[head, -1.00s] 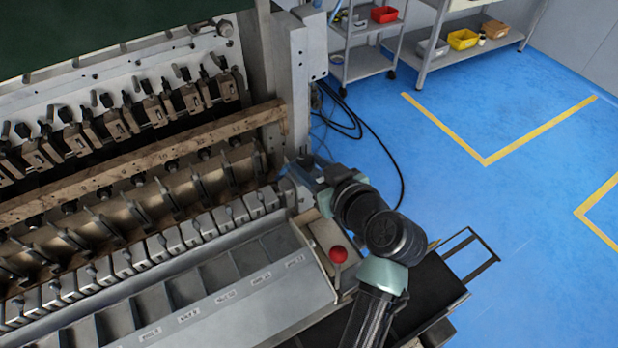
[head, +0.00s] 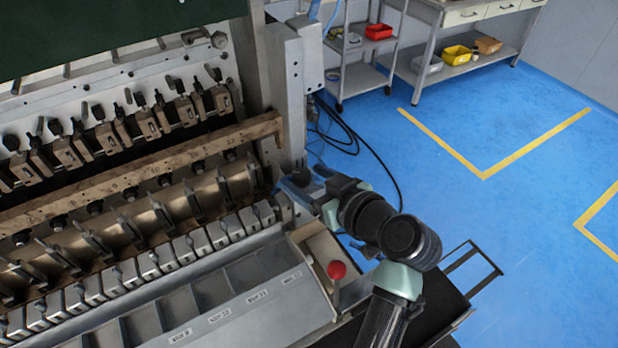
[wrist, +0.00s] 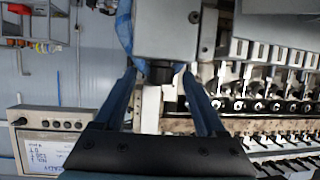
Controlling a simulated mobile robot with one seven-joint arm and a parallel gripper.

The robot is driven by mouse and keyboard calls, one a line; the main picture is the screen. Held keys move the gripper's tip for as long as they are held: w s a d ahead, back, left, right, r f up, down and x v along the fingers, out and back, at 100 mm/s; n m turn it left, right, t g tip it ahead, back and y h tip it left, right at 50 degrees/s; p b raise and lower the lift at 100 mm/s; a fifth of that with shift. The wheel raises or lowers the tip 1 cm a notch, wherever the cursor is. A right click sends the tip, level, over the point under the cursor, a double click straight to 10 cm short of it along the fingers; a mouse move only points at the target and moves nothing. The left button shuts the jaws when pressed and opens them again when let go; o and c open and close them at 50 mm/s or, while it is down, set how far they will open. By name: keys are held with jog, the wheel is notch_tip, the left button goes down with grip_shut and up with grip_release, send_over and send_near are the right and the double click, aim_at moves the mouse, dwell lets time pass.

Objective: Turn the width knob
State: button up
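In the wrist view a short dark knob (wrist: 161,73), likely the width knob, sticks out from a grey housing (wrist: 166,32). My gripper (wrist: 160,76) is open, with one blue finger on each side of the knob. A gap shows between the knob and each finger, and I see no clear contact. In the head view my gripper (head: 296,192) is at the right end of the coil winder (head: 225,262), beside its upright post. From there the fingertips are small and partly hidden by my wrist.
A red ball-topped lever (head: 336,270) stands just below my forearm. A control box with a screen (wrist: 45,150) shows in the wrist view. Black cables (head: 350,140) lie behind my wrist. Shelves with bins (head: 457,55) stand at the back. The blue floor at right is clear.

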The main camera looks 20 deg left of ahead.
jog(key=shift+r, duration=0.1)
jog(key=b+v, duration=0.2)
jog(key=v, duration=1.1)
